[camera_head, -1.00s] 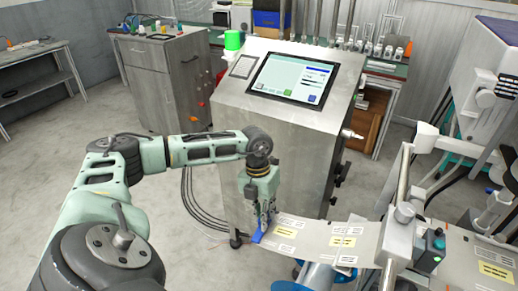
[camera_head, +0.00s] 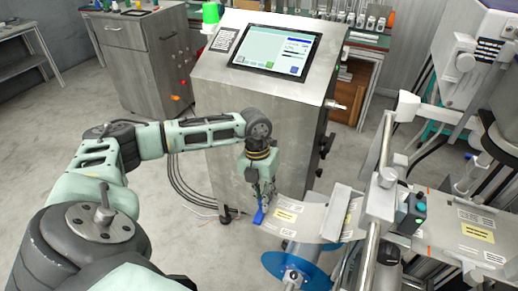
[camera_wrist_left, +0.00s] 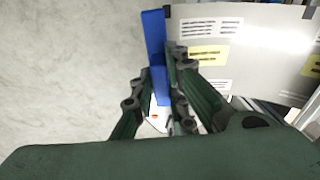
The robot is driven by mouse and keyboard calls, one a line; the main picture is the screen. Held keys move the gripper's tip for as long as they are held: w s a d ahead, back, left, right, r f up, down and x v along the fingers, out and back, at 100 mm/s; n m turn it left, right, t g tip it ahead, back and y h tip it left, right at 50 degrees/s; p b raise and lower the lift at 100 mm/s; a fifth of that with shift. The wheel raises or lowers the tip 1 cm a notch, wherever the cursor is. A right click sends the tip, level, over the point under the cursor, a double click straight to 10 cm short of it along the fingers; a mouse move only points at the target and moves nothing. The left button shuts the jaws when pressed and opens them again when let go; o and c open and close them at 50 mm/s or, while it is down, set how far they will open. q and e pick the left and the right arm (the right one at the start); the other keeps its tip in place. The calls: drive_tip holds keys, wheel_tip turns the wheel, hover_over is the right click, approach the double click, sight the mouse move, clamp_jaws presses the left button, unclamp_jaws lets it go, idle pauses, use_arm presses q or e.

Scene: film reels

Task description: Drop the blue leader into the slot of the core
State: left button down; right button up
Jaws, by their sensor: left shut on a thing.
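The blue leader (camera_head: 259,216) is a blue strip at the left end of a pale film web (camera_head: 312,217) with white and yellow labels. My left gripper (camera_head: 264,200) points down and is shut on the leader. In the left wrist view the leader (camera_wrist_left: 153,40) stands out beyond the fingers (camera_wrist_left: 160,95), at the web's edge. A blue reel disc (camera_head: 270,262) lies below the web, with the core (camera_head: 293,275) at its middle. The leader is above and left of the core in the picture. The core's slot is too small to make out. My right gripper is out of view.
A steel cabinet with a touchscreen (camera_head: 275,45) stands just behind my left gripper. The web runs right under a metal bar and rollers (camera_head: 380,195) of a machine. Grey floor (camera_head: 200,255) is clear to the left of the reel.

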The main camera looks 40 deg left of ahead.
use_arm(q)
drive_tip(key=shift+w+d+f, duration=0.2)
drive_tip(key=shift+d+f, duration=0.05)
drive_tip(key=shift+d, duration=0.35)
drive_tip(key=shift+w+d+f, duration=0.15)
drive_tip(key=shift+d+f, duration=0.05)
drive_tip(key=shift+d, duration=0.4)
drive_tip(key=shift+d, duration=0.1)
drive_tip(key=w+d+f+b, duration=0.2)
drive_tip(key=d+f, duration=0.1)
drive_tip(key=d, duration=0.6)
drive_tip(key=shift+w, duration=0.35)
idle(0.9)
drive_tip(key=shift+f, duration=0.1)
idle(0.9)
